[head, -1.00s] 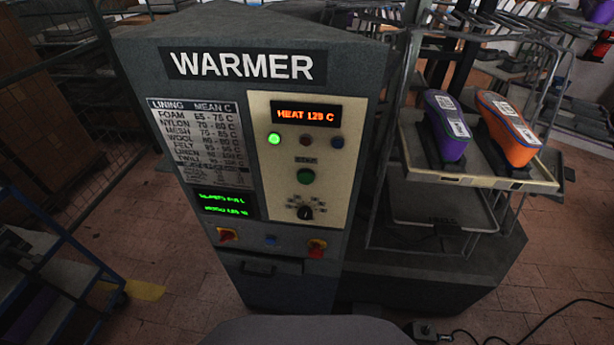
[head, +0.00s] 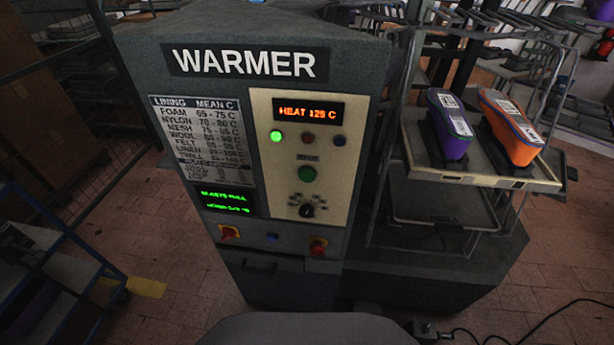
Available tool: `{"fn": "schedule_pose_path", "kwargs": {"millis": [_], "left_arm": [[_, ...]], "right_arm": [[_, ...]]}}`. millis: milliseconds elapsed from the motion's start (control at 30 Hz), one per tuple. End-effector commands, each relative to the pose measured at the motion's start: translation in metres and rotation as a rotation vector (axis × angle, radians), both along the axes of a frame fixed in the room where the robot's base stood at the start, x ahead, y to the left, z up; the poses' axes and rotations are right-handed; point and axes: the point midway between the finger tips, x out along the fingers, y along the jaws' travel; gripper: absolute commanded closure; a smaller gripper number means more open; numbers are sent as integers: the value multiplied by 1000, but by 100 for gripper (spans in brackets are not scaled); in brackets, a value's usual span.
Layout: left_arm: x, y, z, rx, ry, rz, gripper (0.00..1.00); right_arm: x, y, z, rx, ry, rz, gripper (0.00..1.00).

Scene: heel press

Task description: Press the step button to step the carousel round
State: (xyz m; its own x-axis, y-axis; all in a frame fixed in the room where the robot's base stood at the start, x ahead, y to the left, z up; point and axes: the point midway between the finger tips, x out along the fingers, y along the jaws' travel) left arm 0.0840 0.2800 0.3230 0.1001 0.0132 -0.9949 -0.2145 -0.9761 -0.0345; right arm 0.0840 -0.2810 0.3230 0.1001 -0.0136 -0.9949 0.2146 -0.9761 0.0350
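The grey WARMER cabinet (head: 140,110) stands in front of me. Its cream panel (head: 335,170) has a round green button (head: 306,174) under a small label too small to read; I cannot tell whether it is the step button. The carousel shelf (head: 488,176) at the right bears a purple shoe form (head: 449,124) and an orange shoe form (head: 508,127), side by side, each with white labels. Neither gripper shows in the head view.
An orange display (head: 309,111) reads HEAT 125 C, with a lit green lamp (head: 276,136) below it. A black dial (head: 307,211) sits under the green button. Blue steps (head: 60,262) stand at the left. A black cable (head: 545,318) lies on the tiled floor at the right.

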Motion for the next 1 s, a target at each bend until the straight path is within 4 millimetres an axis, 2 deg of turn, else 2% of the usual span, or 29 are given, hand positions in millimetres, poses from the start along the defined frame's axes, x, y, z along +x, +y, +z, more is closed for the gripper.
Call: {"fn": "schedule_pose_path", "kwargs": {"millis": [33,133,167,1000], "left_arm": [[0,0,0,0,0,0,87],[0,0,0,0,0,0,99],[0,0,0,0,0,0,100],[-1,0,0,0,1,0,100]], "right_arm": [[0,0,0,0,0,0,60],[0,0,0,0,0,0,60],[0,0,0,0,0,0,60],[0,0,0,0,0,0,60]]}}
